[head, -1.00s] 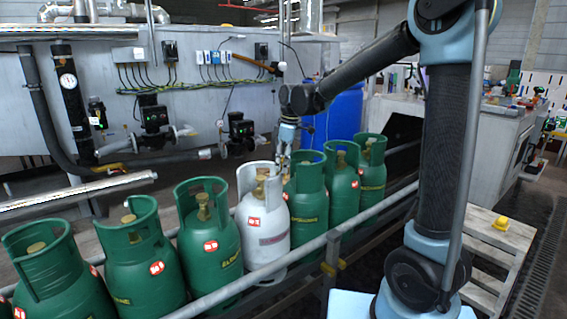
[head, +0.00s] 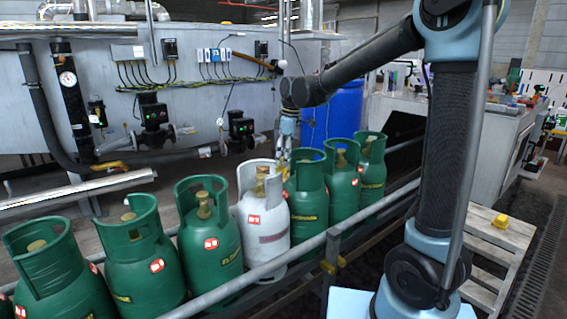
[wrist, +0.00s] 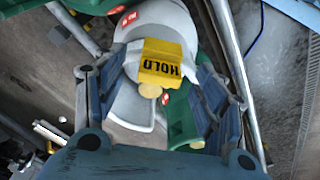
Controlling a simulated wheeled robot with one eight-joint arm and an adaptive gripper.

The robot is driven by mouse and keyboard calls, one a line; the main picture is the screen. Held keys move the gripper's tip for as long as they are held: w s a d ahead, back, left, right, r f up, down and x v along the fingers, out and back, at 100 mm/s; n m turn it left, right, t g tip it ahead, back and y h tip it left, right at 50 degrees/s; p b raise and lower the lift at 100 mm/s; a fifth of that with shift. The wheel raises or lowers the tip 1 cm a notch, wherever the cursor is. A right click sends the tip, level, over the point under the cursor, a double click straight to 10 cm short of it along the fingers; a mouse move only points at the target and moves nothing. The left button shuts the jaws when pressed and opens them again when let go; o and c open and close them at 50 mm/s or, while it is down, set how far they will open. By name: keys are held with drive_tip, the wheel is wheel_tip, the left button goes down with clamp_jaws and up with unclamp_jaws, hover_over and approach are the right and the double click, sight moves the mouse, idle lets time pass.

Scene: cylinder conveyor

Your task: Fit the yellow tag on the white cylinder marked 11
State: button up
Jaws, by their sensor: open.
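The white cylinder (head: 262,225) stands upright in the row, among green ones, with a red-and-white label too small to read. The wrist view shows its shoulder (wrist: 188,35) and collar below my gripper. A yellow tag (wrist: 166,64) reading HOLD sits at the collar beside the brass valve (wrist: 150,90); I cannot tell exactly how it is seated. My gripper (head: 284,158) is above and just right of the white cylinder's top in the head view. Its fingers (wrist: 166,78) are open, one on either side of the tag in the wrist view, with visible gaps.
Green cylinders (head: 212,238) stand close on both sides of the white one. A metal rail (head: 300,257) runs along the front of the row. A wooden stand (head: 490,245) at right holds a small yellow object (head: 501,221). A blue drum (head: 340,112) stands behind.

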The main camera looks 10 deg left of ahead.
wheel_tip(320, 180, up, 10)
drive_tip(key=d, duration=0.1)
drive_tip(key=shift+d+f, duration=0.2)
drive_tip(key=shift+d, duration=0.05)
drive_tip(key=shift+w, duration=0.1)
drive_tip(key=s+d+f+m, duration=0.2)
drive_tip(key=s+d+m, duration=0.1)
drive_tip(key=d, duration=0.6)
drive_tip(key=s+d+f+m+t, duration=0.1)
drive_tip(key=s+d+f+m, duration=0.15)
drive_tip(key=d, duration=0.55)
drive_tip(key=s+d+f+m, duration=0.2)
drive_tip(key=s+d+m, duration=0.15)
drive_tip(key=d, duration=0.55)
drive_tip(key=s+d+f+m+t+h, duration=0.1)
drive_tip(key=s+d+f+m, duration=0.8)
drive_tip(key=s+d+f, duration=0.4)
wheel_tip(320, 180, down, 2)
drive_tip(key=shift+s+f+m+h, duration=0.1)
drive_tip(key=shift+s+m+h, duration=0.3)
drive_tip(key=shift+s, duration=0.2)
drive_tip(key=shift+w+f, duration=0.2)
drive_tip(key=shift+w, duration=0.25)
